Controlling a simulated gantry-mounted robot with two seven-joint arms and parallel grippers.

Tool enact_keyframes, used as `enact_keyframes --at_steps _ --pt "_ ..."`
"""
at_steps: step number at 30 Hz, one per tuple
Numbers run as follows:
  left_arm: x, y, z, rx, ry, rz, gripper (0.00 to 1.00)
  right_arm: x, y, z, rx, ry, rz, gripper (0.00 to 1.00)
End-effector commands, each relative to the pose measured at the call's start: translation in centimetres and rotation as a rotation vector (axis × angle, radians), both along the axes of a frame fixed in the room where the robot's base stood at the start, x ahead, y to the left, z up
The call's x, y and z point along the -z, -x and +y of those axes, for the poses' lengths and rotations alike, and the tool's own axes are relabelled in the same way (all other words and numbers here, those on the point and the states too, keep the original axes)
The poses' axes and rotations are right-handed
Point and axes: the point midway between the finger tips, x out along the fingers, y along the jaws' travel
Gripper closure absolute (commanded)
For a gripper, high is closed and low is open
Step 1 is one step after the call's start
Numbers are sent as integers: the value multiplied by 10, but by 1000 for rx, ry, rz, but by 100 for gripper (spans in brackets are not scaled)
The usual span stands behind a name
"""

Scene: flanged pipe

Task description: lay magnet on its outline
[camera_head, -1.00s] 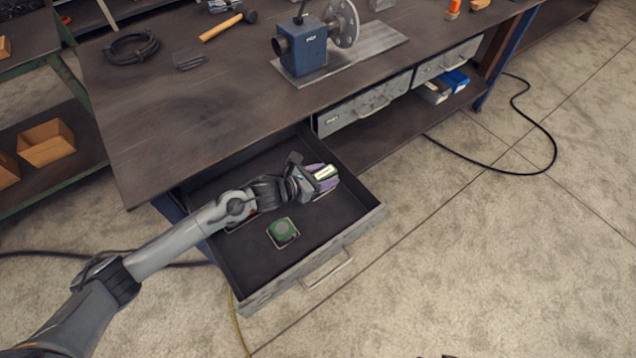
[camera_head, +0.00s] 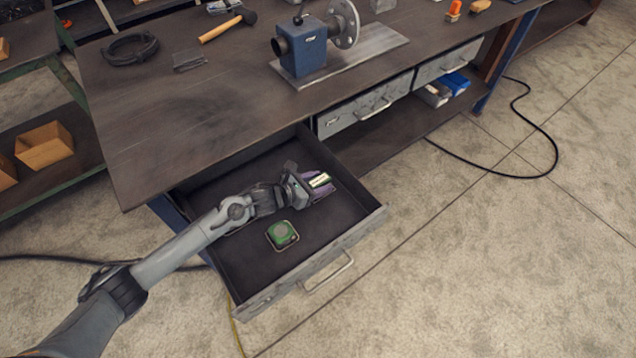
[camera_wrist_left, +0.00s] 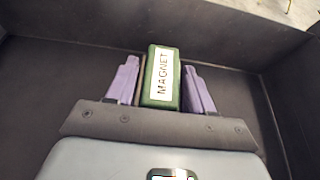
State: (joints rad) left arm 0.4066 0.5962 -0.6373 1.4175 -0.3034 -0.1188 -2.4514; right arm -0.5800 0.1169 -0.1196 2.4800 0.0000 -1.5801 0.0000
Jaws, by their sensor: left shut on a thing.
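The magnet is a green block with a white label reading MAGNET. It sits between the purple fingers of my left gripper (camera_head: 318,184), inside the open drawer (camera_head: 344,246). In the head view the magnet (camera_head: 321,180) shows at the fingertips near the drawer's right side. In the left wrist view the magnet (camera_wrist_left: 161,78) lies lengthwise between the two fingers (camera_wrist_left: 160,92), which are shut on it. I cannot tell whether it touches the drawer floor. I cannot make out the magnet's outline; the gripper may cover it. My right gripper is not in view.
A green tape measure (camera_head: 282,235) lies in the drawer, left of and nearer than the magnet. The drawer walls stand close around my gripper. The workbench (camera_head: 200,120) overhangs the drawer's back. A blue machine with a flange (camera_head: 303,48) stands on the bench.

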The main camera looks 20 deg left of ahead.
Motion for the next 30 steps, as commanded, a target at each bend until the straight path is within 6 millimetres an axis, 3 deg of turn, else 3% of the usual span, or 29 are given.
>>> enact_keyframes --at_steps 4,5,10,22,30 --pt "3 -1 0 0 1 -3 95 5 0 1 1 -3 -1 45" --pt "5 0 0 0 0 0 46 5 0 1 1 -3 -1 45" --pt "4 0 0 0 -1 1 22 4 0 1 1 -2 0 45" --pt "-3 0 0 0 1 1 22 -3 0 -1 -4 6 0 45" --pt "-16 32 21 1 -4 2 22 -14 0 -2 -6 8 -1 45"
